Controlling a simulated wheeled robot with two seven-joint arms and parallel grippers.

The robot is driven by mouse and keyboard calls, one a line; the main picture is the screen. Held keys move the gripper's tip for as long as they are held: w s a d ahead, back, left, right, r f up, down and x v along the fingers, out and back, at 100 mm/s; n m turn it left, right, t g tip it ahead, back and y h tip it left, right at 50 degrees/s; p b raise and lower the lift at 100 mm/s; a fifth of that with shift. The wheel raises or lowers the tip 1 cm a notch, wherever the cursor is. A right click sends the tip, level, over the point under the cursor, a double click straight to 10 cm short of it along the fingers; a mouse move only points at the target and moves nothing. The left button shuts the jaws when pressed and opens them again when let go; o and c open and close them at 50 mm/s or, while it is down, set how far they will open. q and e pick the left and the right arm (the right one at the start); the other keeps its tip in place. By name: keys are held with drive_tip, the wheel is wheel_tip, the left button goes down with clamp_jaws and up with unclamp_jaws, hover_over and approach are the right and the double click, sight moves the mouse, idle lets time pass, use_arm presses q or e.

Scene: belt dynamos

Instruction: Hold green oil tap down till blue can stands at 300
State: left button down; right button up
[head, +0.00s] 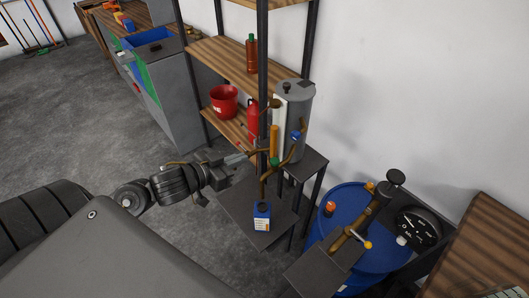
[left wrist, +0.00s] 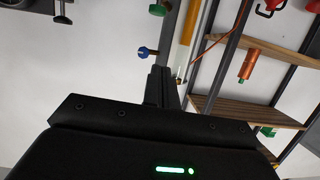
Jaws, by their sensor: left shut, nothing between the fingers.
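The green oil tap (head: 275,162) sits on a brown pipe below a grey tank (head: 295,115). A green knob (left wrist: 158,9) shows at the top of the left wrist view. The blue can (head: 262,216) stands upright on a low dark stand under the spout; its content reading is not legible. My left gripper (head: 254,153) is shut and empty, just left of the green tap; I cannot tell whether it touches anything. In the left wrist view its fingers (left wrist: 161,76) point up, below the green knob. My right gripper is not in view.
A blue tap (head: 295,136) is right of the green one, and its knob (left wrist: 147,51) is close beside my fingertips in the wrist view. A yellow sight tube (head: 275,138) stands by the tank. A shelf post rises behind. A blue drum (head: 335,207) stands at right.

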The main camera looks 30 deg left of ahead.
use_arm(q)
drive_tip(key=p, duration=0.2)
hover_over(271, 162)
wheel_tip(271, 162, down, 2)
drive_tip(key=shift+f, duration=0.25)
drive_tip(key=f, duration=0.2)
drive_tip(key=shift+s+f, duration=0.2)
drive_tip(key=shift+f, duration=0.15)
drive_tip(key=shift+s+a+f+p, duration=0.1)
drive_tip(key=shift+f+p, duration=0.2)
drive_tip(key=shift+f, duration=0.4)
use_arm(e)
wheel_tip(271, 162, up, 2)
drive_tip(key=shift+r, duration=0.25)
use_arm(q)
drive_tip(key=shift+f, duration=0.1)
